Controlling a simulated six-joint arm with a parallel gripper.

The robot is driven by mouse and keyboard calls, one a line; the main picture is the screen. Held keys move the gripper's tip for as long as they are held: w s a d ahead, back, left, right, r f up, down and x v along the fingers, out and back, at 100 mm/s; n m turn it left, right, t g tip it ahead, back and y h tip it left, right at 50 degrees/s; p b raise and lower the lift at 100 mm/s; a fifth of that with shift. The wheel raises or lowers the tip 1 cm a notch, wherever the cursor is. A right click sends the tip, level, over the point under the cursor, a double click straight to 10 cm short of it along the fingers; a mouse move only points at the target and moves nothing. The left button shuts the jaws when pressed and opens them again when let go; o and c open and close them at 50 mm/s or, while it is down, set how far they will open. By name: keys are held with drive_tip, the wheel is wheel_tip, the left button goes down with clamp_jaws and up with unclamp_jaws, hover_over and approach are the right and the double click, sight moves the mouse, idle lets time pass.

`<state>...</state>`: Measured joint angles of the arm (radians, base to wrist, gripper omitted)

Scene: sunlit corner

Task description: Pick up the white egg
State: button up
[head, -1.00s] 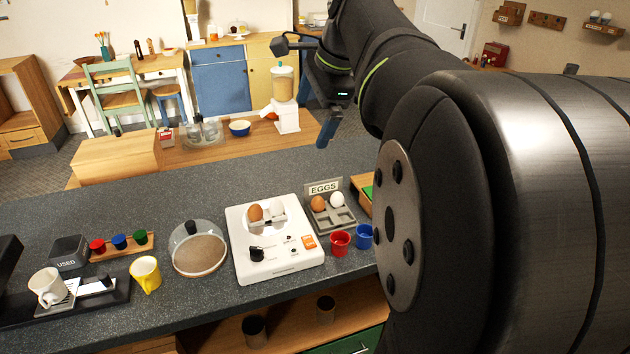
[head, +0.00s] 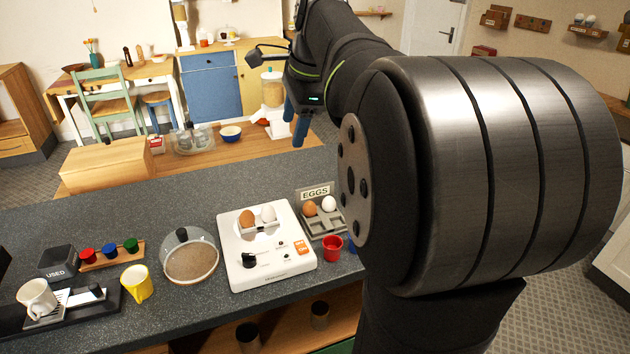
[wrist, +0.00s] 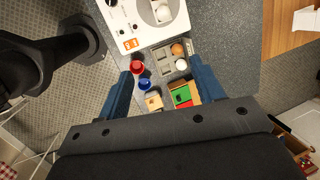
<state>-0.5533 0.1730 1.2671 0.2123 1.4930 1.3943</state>
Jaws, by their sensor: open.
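One white egg (head: 329,204) sits in the grey egg tray (head: 335,221) beside a brown egg (head: 309,208). It also shows in the wrist view (wrist: 182,66). A second white egg (head: 268,213) stands on the white appliance (head: 281,271) beside another brown egg (head: 246,217). My gripper (head: 297,128) is open and empty, with blue fingers, high above the far side of the counter. In the wrist view my gripper (wrist: 160,68) points down, and the tray with its eggs appears between the fingertips, well below them.
Red (head: 332,247) and blue (wrist: 145,84) cups stand near the tray, with an "EGGS" sign (head: 315,193) behind it. A glass dome (head: 190,258), a yellow mug (head: 136,283) and a white mug (head: 38,298) stand left. The counter behind the appliance is clear.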

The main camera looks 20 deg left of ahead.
drive_tip(key=w+a+f+m+h, duration=0.1)
drive_tip(key=a+f+m+h, duration=0.35)
drive_tip(key=a+f, duration=0.65)
approach(266, 206)
drive_tip(key=shift+n, duration=0.25)
wheel_tip(266, 206, down, 5)
drive_tip(key=shift+w, duration=0.1)
drive_tip(key=shift+w+d+f, duration=0.1)
drive_tip(key=shift+d+f, duration=0.05)
drive_tip(key=shift+f, duration=0.75)
drive_tip(key=shift+w+d+f, duration=0.15)
drive_tip(key=shift+f, duration=0.8)
drive_tip(key=shift+w+d+f, duration=0.1)
drive_tip(key=shift+d+f, duration=0.1)
drive_tip(key=shift+f, duration=0.7)
drive_tip(key=c, duration=0.8)
